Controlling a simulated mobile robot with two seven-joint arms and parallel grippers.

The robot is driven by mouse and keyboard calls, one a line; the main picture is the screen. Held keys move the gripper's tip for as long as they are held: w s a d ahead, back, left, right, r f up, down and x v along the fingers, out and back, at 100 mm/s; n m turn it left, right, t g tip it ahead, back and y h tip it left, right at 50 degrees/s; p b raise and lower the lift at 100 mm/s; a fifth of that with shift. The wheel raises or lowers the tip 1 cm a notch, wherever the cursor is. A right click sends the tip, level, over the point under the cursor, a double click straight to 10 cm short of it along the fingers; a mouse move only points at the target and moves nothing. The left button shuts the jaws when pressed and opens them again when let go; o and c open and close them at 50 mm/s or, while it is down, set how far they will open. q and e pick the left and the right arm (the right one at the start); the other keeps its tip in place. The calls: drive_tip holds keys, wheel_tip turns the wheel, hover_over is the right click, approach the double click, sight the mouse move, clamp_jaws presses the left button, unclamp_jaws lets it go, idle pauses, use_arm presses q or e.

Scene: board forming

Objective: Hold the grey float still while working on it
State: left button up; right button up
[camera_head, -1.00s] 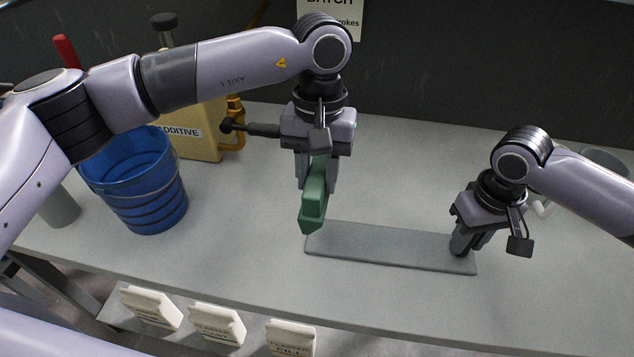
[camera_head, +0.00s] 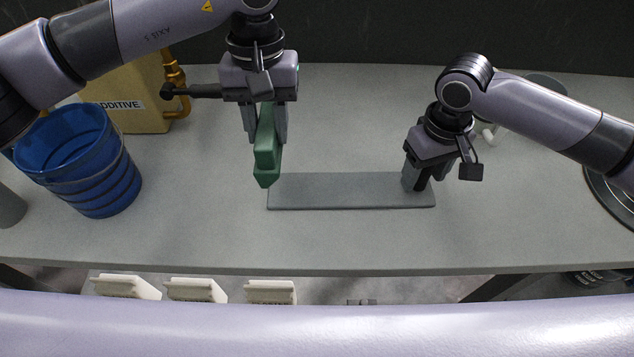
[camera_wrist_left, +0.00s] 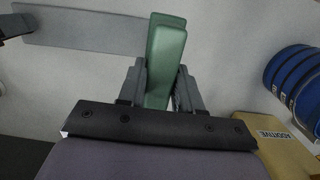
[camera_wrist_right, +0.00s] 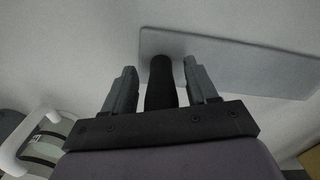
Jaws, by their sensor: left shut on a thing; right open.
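The grey float (camera_head: 330,191) is a long flat plate on the bench in the head view. A dark upright handle (camera_wrist_right: 160,85) stands at its right end. My right gripper (camera_head: 418,182) is open, its fingers on either side of that handle with gaps visible in the right wrist view. My left gripper (camera_head: 266,125) is shut on a green block-like tool with a pointed end (camera_head: 267,155). The tool hangs at the float's left end; I cannot tell whether it touches. The left wrist view shows the green tool (camera_wrist_left: 165,60) between the fingers and the float (camera_wrist_left: 80,28) behind.
A blue bucket (camera_head: 95,180) and a yellow container labelled ADDITIVE (camera_head: 125,95) stand on the left. Several white labelled blocks (camera_head: 196,290) sit below the bench's front edge. A dark round object (camera_head: 612,198) is at the far right. The bench front is clear.

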wheel_tip(320, 180, up, 12)
drive_tip(key=shift+f, duration=0.1)
idle(0.8)
